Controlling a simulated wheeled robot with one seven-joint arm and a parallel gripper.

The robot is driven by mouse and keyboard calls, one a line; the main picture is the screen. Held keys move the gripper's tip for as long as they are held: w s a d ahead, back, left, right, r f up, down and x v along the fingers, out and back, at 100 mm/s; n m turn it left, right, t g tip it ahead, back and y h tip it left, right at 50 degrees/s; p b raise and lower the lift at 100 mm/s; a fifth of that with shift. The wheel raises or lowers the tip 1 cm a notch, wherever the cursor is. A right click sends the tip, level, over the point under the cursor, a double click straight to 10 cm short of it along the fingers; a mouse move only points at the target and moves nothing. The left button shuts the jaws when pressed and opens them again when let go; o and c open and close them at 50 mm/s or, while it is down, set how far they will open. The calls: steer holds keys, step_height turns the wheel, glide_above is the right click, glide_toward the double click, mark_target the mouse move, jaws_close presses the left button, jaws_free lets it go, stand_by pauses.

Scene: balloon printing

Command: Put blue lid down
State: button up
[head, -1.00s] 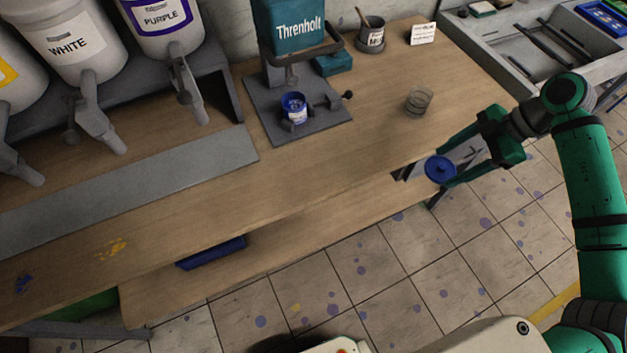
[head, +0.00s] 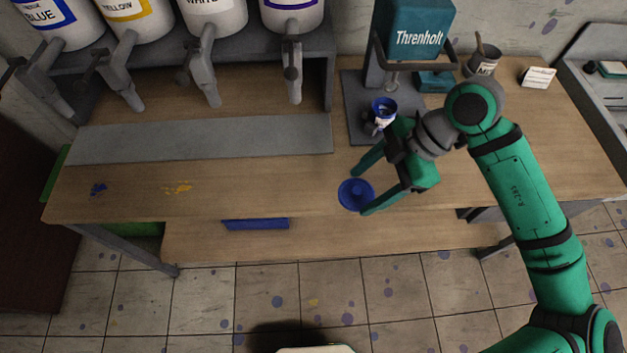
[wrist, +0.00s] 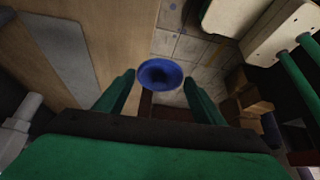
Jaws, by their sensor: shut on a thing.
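The blue lid (head: 356,194) is a round disc with a raised knob, held between the fingertips of my gripper (head: 365,191). In the head view it shows in front of the tabletop near the front edge of the wooden workbench (head: 250,190). In the wrist view the lid (wrist: 160,74) sits between the tips of both green fingers, with bench edge and floor behind it. I cannot tell its exact height above the bench. A small blue-rimmed can (head: 384,107) stands on the base of the Threnholt machine (head: 415,35), behind my gripper and partly hidden by it.
Paint dispensers, including a blue-labelled one (head: 45,18), stand on a shelf at the back left. A grey strip (head: 200,138) lies below their spouts. Bare wood is free left of the lid, with blue and yellow stains (head: 178,188). A mug (head: 482,62) and white card (head: 537,77) stand back right.

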mark_target(342, 193)
steer(key=a, duration=0.3)
steer(key=shift+a+f, duration=0.15)
steer(key=shift+a, duration=0.1)
steer(key=w+a+f, duration=0.2)
steer(key=w, duration=0.1)
steer(key=w+a+f, duration=0.2)
steer(key=w+f, duration=0.1)
steer(key=w+a+f, duration=0.2)
steer(key=w, duration=0.1)
steer(key=shift+w+f, duration=0.35)
steer(key=shift+w, duration=0.05)
steer(key=shift+w+a+f, duration=0.2)
steer(key=shift+w+f, duration=0.1)
steer(key=shift+f, duration=0.3)
steer(key=shift+w+a+f, duration=0.15)
steer(key=shift+f, duration=1.65)
steer(key=shift+f, duration=0.15)
steer(key=o, duration=1)
steer(key=shift+w, duration=0.1)
